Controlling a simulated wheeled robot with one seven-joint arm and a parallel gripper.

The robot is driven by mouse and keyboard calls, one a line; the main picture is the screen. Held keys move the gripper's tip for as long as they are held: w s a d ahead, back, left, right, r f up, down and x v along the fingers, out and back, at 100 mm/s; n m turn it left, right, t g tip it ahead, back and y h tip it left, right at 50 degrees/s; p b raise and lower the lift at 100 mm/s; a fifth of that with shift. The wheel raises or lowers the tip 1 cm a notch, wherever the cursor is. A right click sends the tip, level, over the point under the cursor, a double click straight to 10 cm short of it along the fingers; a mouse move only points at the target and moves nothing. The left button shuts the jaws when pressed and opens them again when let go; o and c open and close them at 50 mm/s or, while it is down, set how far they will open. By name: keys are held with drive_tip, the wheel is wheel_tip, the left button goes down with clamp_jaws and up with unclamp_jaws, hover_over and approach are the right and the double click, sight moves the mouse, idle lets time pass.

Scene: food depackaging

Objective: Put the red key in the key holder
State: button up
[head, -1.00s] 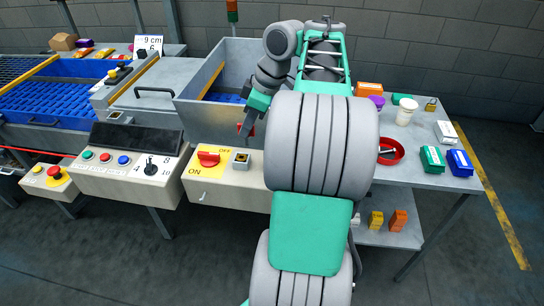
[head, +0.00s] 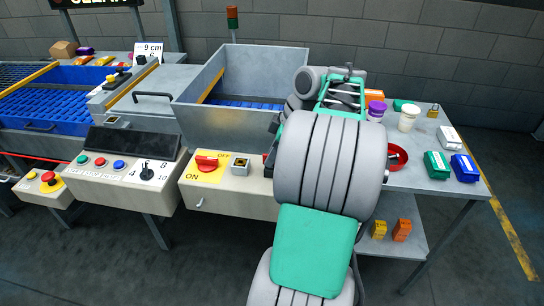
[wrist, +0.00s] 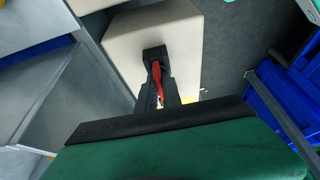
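My gripper (wrist: 156,60) is shut on a slim red object, which looks like the red key (wrist: 157,80), held between its dark fingers in the wrist view. A beige control box (wrist: 183,30) lies below and beyond it there. In the head view my arm hides most of the gripper; a small red bit, perhaps the key, shows at the arm's left edge. A square metal socket (head: 240,166), possibly the key holder, sits on the beige front panel (head: 228,197) beside the red rotary switch (head: 206,162). The key is apart from this socket, to its right.
A metal hopper (head: 190,107) rises behind the panel.

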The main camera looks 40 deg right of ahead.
drive_tip(key=o, duration=0.4)
drive_tip(key=p+v, duration=0.6)
drive_tip(key=v, duration=0.6)
drive_tip(key=w+a+f+m, duration=0.15)
drive_tip(key=w+a, duration=0.25)
drive_tip(key=a, duration=0.6)
drive_tip(key=w+a+m, duration=0.2)
drive_tip(key=w+a, duration=0.1)
drive_tip(key=a, duration=0.6)
drive_tip(key=s+a+f+m+h, duration=0.2)
drive_tip(key=s+a+f+m, duration=0.2)
drive_tip(key=s+a+f, duration=0.3)
drive_tip(key=s+a, duration=0.1)
drive_tip(key=a, duration=0.3)
drive_tip(key=shift+s+a+f+h, duration=0.2)
drive_tip(key=shift+s+f+h, duration=0.1)
drive_tip(key=shift+s+f, duration=0.1)
